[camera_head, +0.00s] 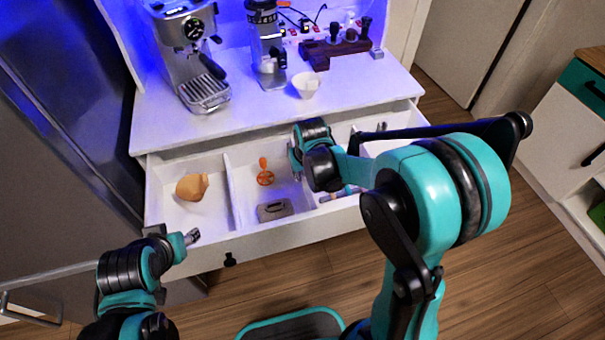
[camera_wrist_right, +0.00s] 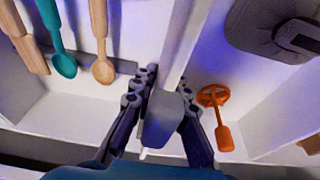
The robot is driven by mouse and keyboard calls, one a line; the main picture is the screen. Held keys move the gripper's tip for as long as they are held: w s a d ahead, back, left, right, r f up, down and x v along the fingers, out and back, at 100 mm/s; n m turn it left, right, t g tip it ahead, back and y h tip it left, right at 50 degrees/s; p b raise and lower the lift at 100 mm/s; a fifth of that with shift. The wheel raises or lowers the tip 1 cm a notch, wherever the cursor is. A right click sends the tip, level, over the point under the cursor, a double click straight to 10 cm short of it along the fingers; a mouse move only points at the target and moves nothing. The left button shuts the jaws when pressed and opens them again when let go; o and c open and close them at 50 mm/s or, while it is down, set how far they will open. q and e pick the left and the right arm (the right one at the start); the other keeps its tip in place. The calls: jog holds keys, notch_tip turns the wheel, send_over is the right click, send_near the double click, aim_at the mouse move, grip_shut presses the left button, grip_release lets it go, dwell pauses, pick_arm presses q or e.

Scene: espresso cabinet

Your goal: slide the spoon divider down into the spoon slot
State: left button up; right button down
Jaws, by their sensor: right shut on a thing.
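My right gripper (camera_head: 296,172) reaches down into the open drawer (camera_head: 270,237), close to the wall between the middle and right compartments. In the right wrist view, the gripper (camera_wrist_right: 168,92) is shut on a plain grey piece (camera_wrist_right: 162,124), which seems to be the spoon divider. A white compartment wall (camera_wrist_right: 187,40) runs up to the fingers; I cannot tell whether the held piece touches it. Wooden spoons (camera_wrist_right: 101,45) and a teal spoon (camera_wrist_right: 58,50) lie left of the fingers, over a dark grey strip (camera_wrist_right: 124,67). No slot shows clearly. My left gripper (camera_head: 192,237) is before the drawer's front left; its jaws are unclear.
The middle compartment holds an orange tool (camera_head: 265,173) and a grey-brown object (camera_head: 273,210). A tan object (camera_head: 192,187) lies in the left compartment. On the cabinet top stand an espresso machine (camera_head: 190,50), a grinder (camera_head: 266,45) and a white cup (camera_head: 306,85).

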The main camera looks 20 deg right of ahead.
pick_arm(q)
jog(key=shift+f+b, duration=0.85)
jog(key=shift+f, duration=0.05)
pick_arm(e)
jog(key=shift+f, duration=1.1)
jog(key=c, duration=1.4)
grip_release()
